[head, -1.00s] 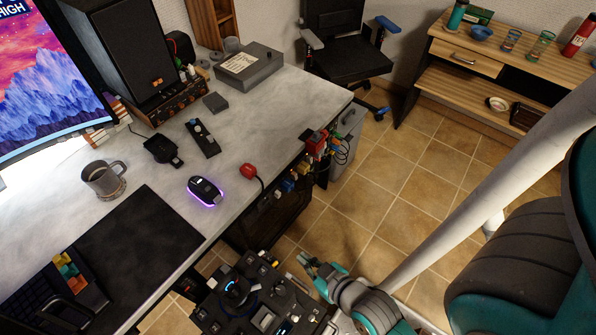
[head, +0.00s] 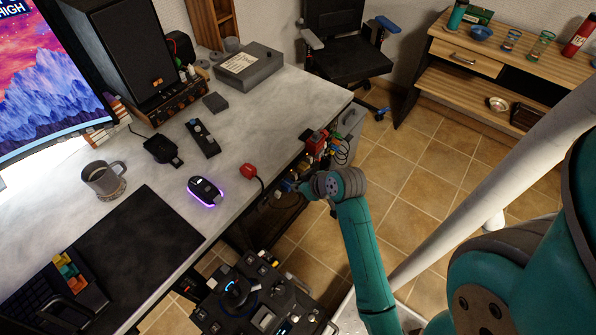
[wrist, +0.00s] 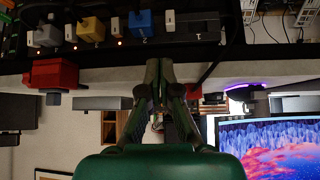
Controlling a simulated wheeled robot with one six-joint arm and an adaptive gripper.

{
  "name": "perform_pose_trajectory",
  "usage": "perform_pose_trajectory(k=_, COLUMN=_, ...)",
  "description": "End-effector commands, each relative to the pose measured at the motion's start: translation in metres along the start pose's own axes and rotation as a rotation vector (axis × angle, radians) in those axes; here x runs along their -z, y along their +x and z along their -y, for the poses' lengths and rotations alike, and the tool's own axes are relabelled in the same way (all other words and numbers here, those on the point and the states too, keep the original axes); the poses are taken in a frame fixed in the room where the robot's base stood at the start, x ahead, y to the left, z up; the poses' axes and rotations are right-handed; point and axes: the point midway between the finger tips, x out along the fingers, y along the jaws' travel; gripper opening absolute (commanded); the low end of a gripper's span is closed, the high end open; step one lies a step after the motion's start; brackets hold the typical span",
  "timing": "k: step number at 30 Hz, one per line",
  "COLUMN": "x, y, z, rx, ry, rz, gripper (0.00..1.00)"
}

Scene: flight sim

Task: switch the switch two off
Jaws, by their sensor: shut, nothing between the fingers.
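A dark strip (wrist: 200,50) with a row of plugs and small orange lights runs along the top of the wrist view. In the head view, my gripper (head: 302,187) is at the desk's front edge and partly hides the strip.
A red box (wrist: 52,74) projects beside the strip; a red box also shows on the desk edge in the head view (head: 316,141). A red button (head: 248,172) and lit mouse (head: 205,191) lie on the desk (head: 270,125). A joystick console (head: 262,295) stands below. Tiled floor (head: 430,180) is open.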

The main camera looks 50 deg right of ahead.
Motion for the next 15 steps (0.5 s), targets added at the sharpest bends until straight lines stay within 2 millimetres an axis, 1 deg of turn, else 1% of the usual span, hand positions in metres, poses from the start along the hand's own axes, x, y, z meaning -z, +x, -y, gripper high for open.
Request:
perform_pose_trajectory(k=1, x=0.010, y=-0.002, z=-0.014, rx=0.002, ry=-0.004, rz=0.007, gripper=0.00)
perform_pose_trajectory(k=6, x=0.031, y=-0.011, z=-0.048, rx=0.032, ry=-0.034, rz=0.045, gripper=0.00)
perform_pose_trajectory(k=9, x=0.039, y=-0.017, z=-0.063, rx=0.047, ry=-0.048, rz=0.063, gripper=0.00)
perform_pose_trajectory(k=12, x=0.045, y=-0.022, z=-0.073, rx=0.058, ry=-0.059, rz=0.076, gripper=0.00)
perform_pose_trajectory(k=15, x=0.047, y=-0.026, z=-0.079, rx=0.065, ry=-0.066, rz=0.084, gripper=0.00)
